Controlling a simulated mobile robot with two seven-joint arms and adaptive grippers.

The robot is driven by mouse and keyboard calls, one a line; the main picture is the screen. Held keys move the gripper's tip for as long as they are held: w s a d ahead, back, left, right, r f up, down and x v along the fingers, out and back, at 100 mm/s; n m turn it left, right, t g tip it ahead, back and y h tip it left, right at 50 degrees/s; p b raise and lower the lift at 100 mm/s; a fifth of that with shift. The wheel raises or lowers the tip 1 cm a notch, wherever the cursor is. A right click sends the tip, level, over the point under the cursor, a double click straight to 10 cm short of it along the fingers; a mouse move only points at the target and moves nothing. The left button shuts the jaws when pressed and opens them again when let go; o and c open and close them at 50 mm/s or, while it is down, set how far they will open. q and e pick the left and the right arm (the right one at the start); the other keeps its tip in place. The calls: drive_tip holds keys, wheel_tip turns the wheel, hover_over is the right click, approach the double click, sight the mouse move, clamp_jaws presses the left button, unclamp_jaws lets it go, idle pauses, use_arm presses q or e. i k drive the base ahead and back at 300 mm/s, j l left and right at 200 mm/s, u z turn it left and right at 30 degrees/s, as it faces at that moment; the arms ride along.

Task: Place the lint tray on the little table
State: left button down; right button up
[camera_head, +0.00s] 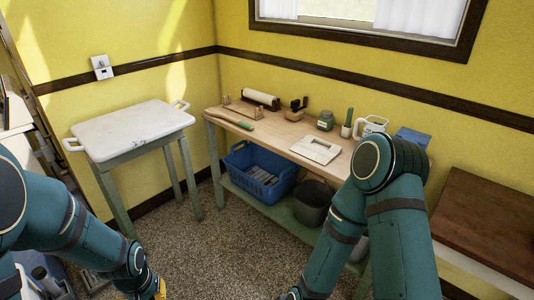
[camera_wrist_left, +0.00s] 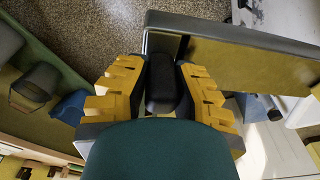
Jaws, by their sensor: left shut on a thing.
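My left gripper (camera_wrist_left: 160,92) shows in the left wrist view with its yellow fingers shut on a dark piece between them. A flat panel with a grey rim and an olive face (camera_wrist_left: 240,62) lies just beyond the fingers; it looks like the lint tray, held by that dark piece, though the joint is partly hidden. My right gripper is below the frame.
A wooden workbench (camera_head: 275,137) along the wall holds a roller, jar, cactus, jug and a white square item (camera_head: 316,149). A blue basket (camera_head: 258,172) and dark bin (camera_head: 312,203) stand on its lower shelf. Carpet (camera_head: 200,245) is clear between table and bench.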

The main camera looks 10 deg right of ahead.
sight(475, 225)
drive_tip(key=z, duration=3.35)
drive_tip(key=j+z, duration=0.1)
drive_tip(key=j, duration=0.2)
drive_tip(key=k+j+z, duration=0.1)
drive_tip(key=j, duration=0.2)
drive_tip(key=k+j, duration=0.1)
drive_tip(key=j, duration=0.55)
drive_tip(key=k, duration=0.05)
